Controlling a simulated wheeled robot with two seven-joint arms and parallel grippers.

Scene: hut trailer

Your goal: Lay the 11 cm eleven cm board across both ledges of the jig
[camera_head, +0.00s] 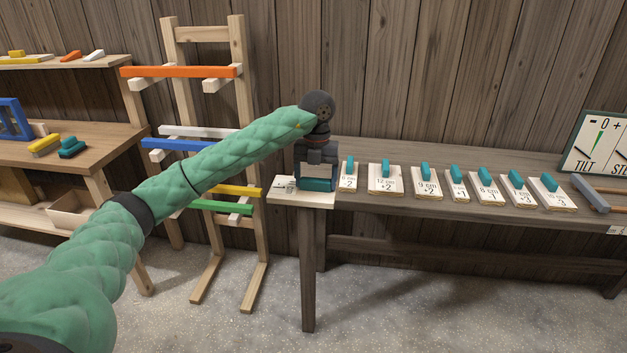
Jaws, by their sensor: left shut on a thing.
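Whether the block is lifted or resting is unclear. My right gripper is not in view.
Several labelled boards with teal grips stand in a row, including a 12 cm one (385,185) and a 9 cm one (427,190). A tilt sign (597,146) stands at right. A wooden rack (253,150) with coloured bars and a side table (75,135) are at left.

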